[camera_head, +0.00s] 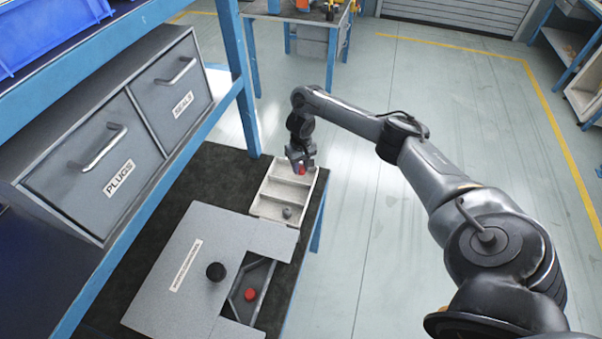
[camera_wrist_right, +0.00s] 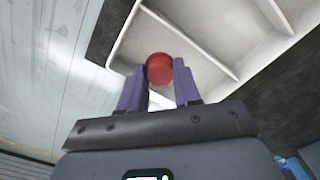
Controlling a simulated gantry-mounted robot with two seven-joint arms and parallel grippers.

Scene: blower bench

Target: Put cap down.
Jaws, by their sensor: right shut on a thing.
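My right gripper (camera_head: 300,167) is shut on a small red cap (camera_head: 301,170), above the far end of a white divided tray (camera_head: 254,206). In the right wrist view, the red cap (camera_wrist_right: 159,69) sits between the two purple fingertips (camera_wrist_right: 160,80). The tray (camera_wrist_right: 205,45) with its thin dividers lies behind it in that view. Whether the cap touches the tray floor, I cannot tell. A small grey part (camera_head: 287,212) lies in the tray's near compartment. My left gripper is not in view.
A grey cover plate (camera_head: 170,300) with a black knob (camera_head: 215,271) lies on the bench. A red round part (camera_head: 250,294) shows in the opening beside it. A drawer unit (camera_head: 85,150) and blue shelf post (camera_head: 238,80) stand left. The dark bench top (camera_head: 200,180) has some bare room.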

